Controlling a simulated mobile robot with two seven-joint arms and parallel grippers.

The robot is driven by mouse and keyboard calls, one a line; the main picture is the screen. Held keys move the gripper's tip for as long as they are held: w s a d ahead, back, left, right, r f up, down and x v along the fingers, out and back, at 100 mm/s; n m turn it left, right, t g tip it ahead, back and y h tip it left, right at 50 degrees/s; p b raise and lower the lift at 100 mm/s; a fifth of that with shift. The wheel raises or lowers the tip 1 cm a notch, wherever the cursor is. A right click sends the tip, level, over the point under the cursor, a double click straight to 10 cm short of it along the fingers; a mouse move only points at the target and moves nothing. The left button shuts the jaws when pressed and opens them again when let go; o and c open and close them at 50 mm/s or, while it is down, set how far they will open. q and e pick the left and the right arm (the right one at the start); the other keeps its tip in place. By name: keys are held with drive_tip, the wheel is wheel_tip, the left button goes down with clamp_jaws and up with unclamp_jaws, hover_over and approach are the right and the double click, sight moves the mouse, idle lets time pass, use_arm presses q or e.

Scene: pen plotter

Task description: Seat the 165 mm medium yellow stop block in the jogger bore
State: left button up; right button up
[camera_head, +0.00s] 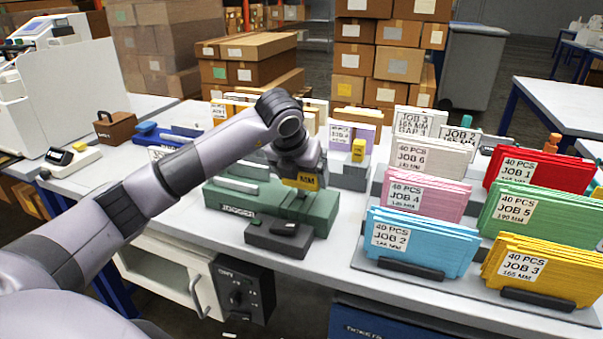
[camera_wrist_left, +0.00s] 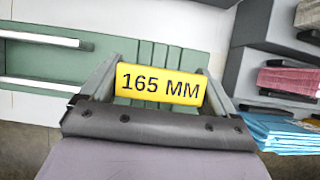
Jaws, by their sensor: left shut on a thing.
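My left gripper (camera_head: 301,172) is shut on the yellow stop block (camera_head: 301,182), low over the right part of the green jogger (camera_head: 232,199). In the left wrist view the same block (camera_wrist_left: 160,85) reads "165 MM" and sits between the two fingers, with the green jogger top (camera_wrist_left: 150,52) behind it. The bore is not visible; I cannot tell whether the block's lower end is in it or above it. My right gripper is not in view.
A grey holder (camera_head: 349,176) with another yellow block (camera_head: 358,150) stands right behind the jogger. Racks of coloured cards, such as the blue Job 2 stack (camera_head: 420,240), fill the right of the table. A dark grey pad (camera_head: 280,240) lies in front of the jogger.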

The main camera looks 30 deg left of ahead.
use_arm(q)
drive_tip(key=shift+f+b, duration=1.1)
drive_tip(key=shift+f, duration=0.35)
drive_tip(key=o, duration=0.8)
drive_tip(key=v, duration=0.7)
drive_tip(key=shift+d+r, duration=0.1)
drive_tip(key=shift+r, duration=0.1)
